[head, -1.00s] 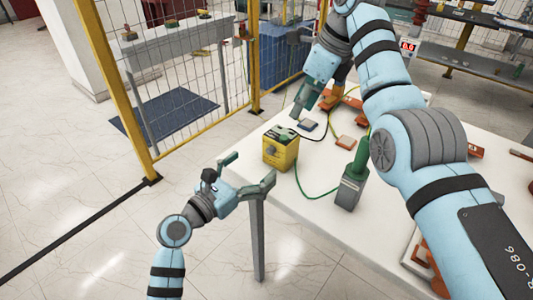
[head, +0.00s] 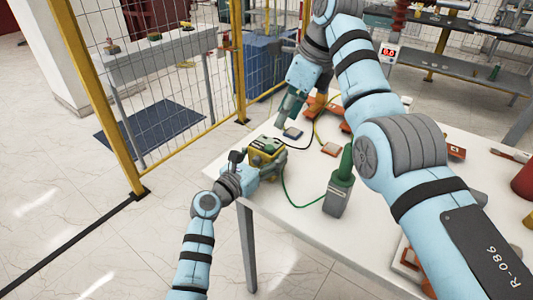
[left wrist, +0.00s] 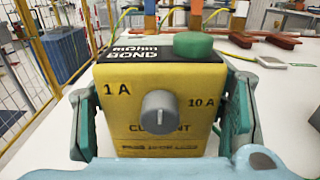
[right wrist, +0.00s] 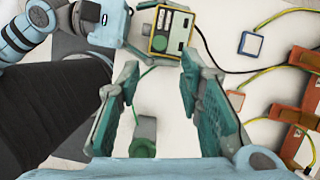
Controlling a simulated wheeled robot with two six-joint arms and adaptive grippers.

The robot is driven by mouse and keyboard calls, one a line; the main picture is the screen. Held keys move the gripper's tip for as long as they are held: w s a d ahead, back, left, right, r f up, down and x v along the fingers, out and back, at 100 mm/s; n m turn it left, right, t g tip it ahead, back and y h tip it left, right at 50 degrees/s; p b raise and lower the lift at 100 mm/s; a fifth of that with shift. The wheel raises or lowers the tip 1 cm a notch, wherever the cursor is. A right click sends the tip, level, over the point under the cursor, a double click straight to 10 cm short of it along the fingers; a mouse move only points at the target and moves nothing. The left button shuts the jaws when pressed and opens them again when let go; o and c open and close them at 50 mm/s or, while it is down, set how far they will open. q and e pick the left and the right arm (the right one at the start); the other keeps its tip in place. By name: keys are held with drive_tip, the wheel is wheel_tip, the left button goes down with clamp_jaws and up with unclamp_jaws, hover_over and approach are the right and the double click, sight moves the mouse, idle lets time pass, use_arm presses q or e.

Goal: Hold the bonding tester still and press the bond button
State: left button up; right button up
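The yellow bonding tester (head: 277,166) stands near the table's left edge. In the left wrist view the tester (left wrist: 160,133) faces me with its grey dial (left wrist: 160,112), black label strip and green bond button (left wrist: 194,43) on top. My left gripper (head: 258,166) is at the tester, with one finger on each side of its body; it also shows in the left wrist view (left wrist: 162,115). Its fingers are wide apart, and firm contact cannot be told. My right gripper (head: 284,116) is above the table beyond the tester, fingers apart and empty, as the right wrist view (right wrist: 160,62) shows.
A grey device with a green top (head: 337,198) stands right of the tester, joined by a green cable. A blue pad (head: 292,133), an orange pad (head: 331,149) and cables lie behind. A yellow-framed mesh fence (head: 160,80) stands left of the table (head: 285,215).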

use_arm(q)
drive_tip(key=c, duration=0.8)
use_arm(e)
drive_tip(key=shift+c, duration=0.5)
use_arm(q)
drive_tip(key=shift+c, duration=0.2)
use_arm(e)
clamp_jaws()
